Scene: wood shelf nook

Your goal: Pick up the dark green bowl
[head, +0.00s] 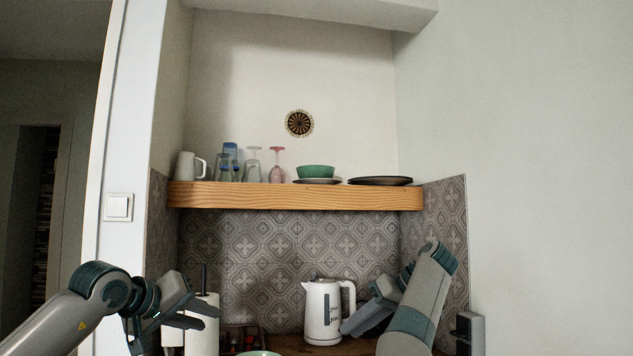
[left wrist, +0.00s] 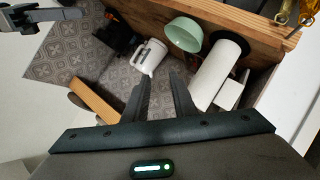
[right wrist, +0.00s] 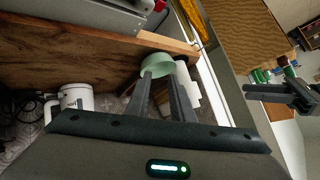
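The dark green bowl (head: 316,171) sits on a dark plate (head: 318,181) on the wooden shelf, right of the glasses. It is not in either wrist view. My left gripper (head: 207,317) is low at the left, well below the shelf, in front of the paper roll. Its two fingers stand apart and empty in the left wrist view (left wrist: 160,80). My right gripper (head: 350,322) is low at the right, in front of the kettle and below the shelf. Its fingers stand apart with nothing between them in the right wrist view (right wrist: 160,80).
The shelf (head: 300,197) also holds a white mug (head: 186,166), several glasses (head: 251,168) and a flat dark plate (head: 380,181). Below are a white kettle (head: 322,310), a paper roll (head: 202,325) and a lighter green bowl (left wrist: 183,33). The air before the shelf is clear.

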